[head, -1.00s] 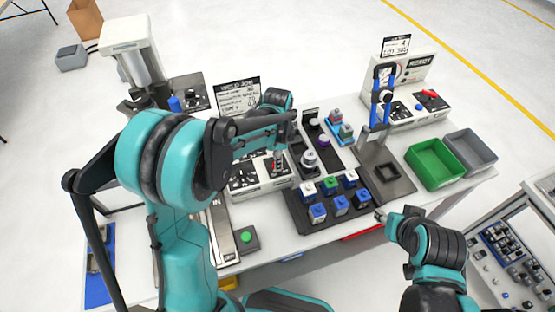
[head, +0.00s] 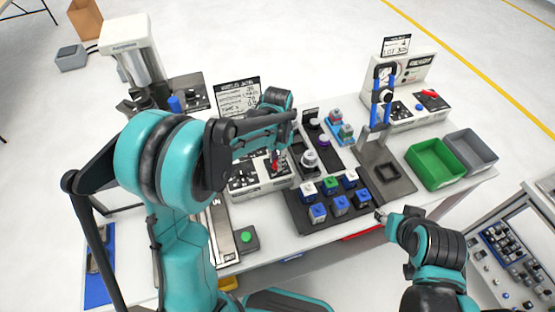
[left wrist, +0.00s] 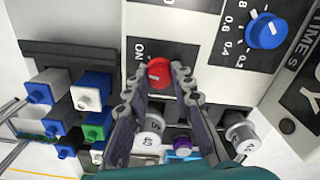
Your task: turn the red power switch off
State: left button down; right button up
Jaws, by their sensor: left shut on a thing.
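The arm hides part of the box. My right gripper (head: 384,216) is at the table's front edge, away from the switch; its finger state is unclear.
A black tray (head: 293,217) of blue, white and green blocks stands right of the box. A blue dial (left wrist: 266,32) is on the same panel. Green (head: 433,163) and grey (head: 469,151) bins stand at the right. A green button (head: 246,237) is in front.

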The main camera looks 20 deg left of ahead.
pick_arm(q)
jog(key=n, duration=0.5)
jog(key=shift+n, duration=0.3)
jog(key=n, duration=0.5)
jog(key=shift+n, duration=0.3)
jog(key=c, duration=1.3)
grip_release()
notch_tip(320, 180, up, 12)
